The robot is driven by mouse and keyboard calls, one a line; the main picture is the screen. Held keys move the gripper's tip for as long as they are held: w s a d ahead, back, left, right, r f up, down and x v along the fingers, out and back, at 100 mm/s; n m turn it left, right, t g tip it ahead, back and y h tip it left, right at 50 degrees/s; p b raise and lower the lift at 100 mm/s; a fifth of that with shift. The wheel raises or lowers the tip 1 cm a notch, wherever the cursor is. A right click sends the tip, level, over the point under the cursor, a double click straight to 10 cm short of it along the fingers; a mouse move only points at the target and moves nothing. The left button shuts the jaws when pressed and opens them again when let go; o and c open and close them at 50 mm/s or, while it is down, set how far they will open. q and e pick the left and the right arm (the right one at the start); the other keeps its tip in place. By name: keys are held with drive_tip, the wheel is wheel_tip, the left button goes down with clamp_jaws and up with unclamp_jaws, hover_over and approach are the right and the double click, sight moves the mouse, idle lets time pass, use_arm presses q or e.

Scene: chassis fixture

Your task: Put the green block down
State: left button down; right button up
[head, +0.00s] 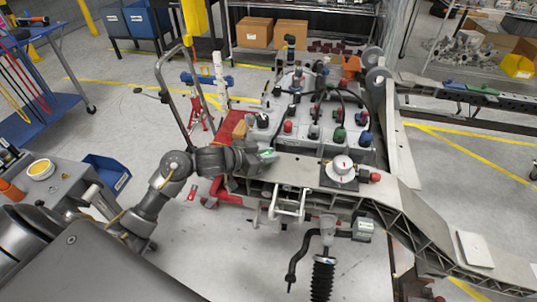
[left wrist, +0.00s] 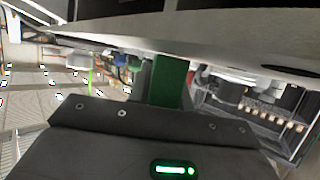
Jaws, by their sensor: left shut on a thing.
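The green block (left wrist: 168,80) shows in the left wrist view as an upright green piece just beyond the dark body of my left gripper. My left gripper (head: 268,158) is shut on it, at the left end of the grey chassis beam (head: 300,172) in the head view. There the gripper hides the block, and the small green patch on the gripper looks like its status light. I cannot tell whether the block touches the beam. My right gripper is not in view.
Behind the beam stands a grey panel (head: 310,152) with several coloured caps and black hoses. A round white-topped part (head: 342,165) sits on the beam to the right of my gripper. A tan block (head: 240,130) is close behind my gripper. A grey cart (head: 58,185) stands at left.

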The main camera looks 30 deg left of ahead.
use_arm(q)
drive_tip(key=shift+f, duration=0.15)
drive_tip(key=c, duration=1.3)
unclamp_jaws()
drive_tip(key=shift+o, duration=0.2)
drive_tip(key=shift+s+a+r, duration=0.15)
drive_tip(key=shift+r, duration=0.1)
drive_tip(key=v, duration=1.1)
drive_tip(key=shift+s+r, duration=0.15)
drive_tip(key=shift+s, duration=0.15)
